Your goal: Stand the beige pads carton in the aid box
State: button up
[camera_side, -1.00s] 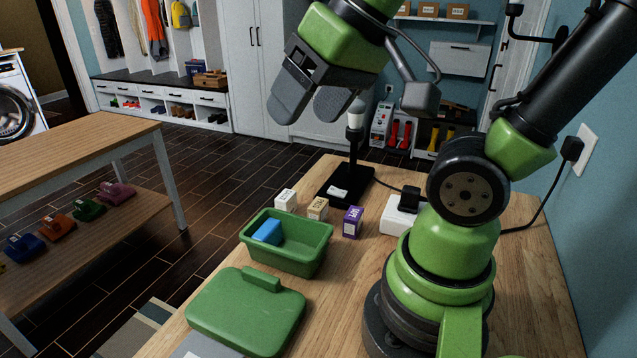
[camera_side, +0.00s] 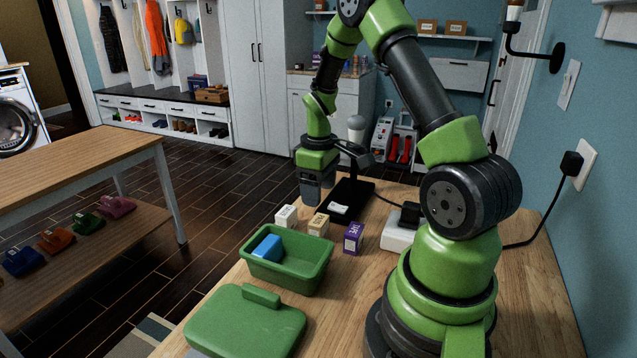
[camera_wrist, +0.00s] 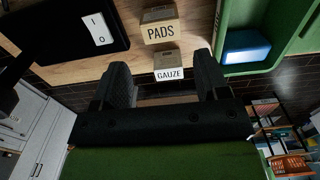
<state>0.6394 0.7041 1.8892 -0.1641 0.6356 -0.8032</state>
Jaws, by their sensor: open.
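The beige pads carton (camera_side: 318,224) stands upright on the wooden table behind the aid box; its PADS label reads in the wrist view (camera_wrist: 160,32). The aid box (camera_side: 310,277) is an open green tub with a blue block (camera_side: 267,248) inside at its left; its rim edges into the wrist view (camera_wrist: 285,60). My gripper (camera_side: 316,197) is open and empty, pointing down just behind the cartons. In the wrist view its fingers (camera_wrist: 163,85) appear either side of the white gauze carton (camera_wrist: 168,70), with the pads carton beyond; the height gap is unclear.
The white carton (camera_side: 286,215) stands left of the pads carton and a purple carton (camera_side: 353,238) right of it. A black lamp base (camera_side: 352,195) is beside my gripper. A white power block (camera_side: 398,236) lies further right. The green lid (camera_side: 247,325) lies in front of the box.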

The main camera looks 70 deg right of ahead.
aim_at(319, 220)
jog(key=shift+f, duration=3.6)
jog(key=c, duration=0.6)
jog(key=shift+o, duration=0.2)
jog(key=shift+r, duration=0.15)
jog(key=shift+r, duration=2.85)
